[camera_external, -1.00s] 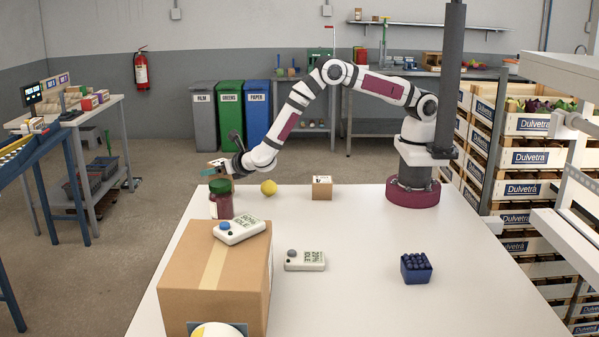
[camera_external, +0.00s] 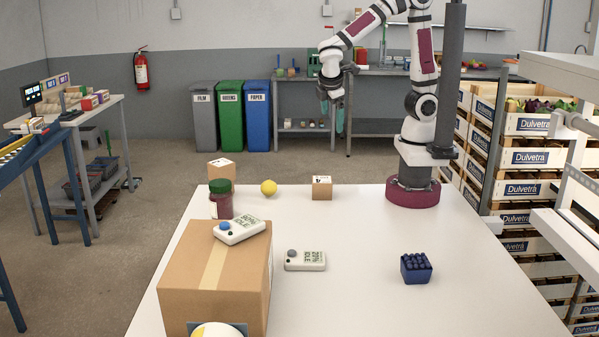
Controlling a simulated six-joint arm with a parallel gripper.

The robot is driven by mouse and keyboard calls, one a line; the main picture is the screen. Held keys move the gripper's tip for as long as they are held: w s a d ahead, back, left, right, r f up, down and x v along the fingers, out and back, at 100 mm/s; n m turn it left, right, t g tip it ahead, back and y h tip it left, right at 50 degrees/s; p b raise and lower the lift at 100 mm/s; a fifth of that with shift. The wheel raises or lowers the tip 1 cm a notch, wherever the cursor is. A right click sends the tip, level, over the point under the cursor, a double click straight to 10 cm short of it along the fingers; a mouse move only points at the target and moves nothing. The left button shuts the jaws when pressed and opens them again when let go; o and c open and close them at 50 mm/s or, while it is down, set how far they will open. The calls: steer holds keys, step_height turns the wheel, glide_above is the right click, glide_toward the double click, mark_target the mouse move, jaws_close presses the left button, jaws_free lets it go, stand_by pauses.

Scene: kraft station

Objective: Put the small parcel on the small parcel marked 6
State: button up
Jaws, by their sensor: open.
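The number on either parcel is too small to read. My gripper (camera_external: 333,112) is open and empty, pointing down, high up and beyond the far edge. It is well apart from both parcels.
A large carton (camera_external: 190,278) with a device (camera_external: 239,229) on top fills the front left. Another device (camera_external: 305,260) and a blue container (camera_external: 416,273) stand on the table.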

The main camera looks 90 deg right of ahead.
steer(key=s+a+m+y, duration=0.7)
steer(key=s+a+m, duration=0.2)
steer(key=s, duration=0.3)
steer(key=shift+s+a+r+m+t+y, duration=0.2)
steer(key=shift+r+m+t+y, duration=0.15)
steer(key=shift+m, duration=0.45)
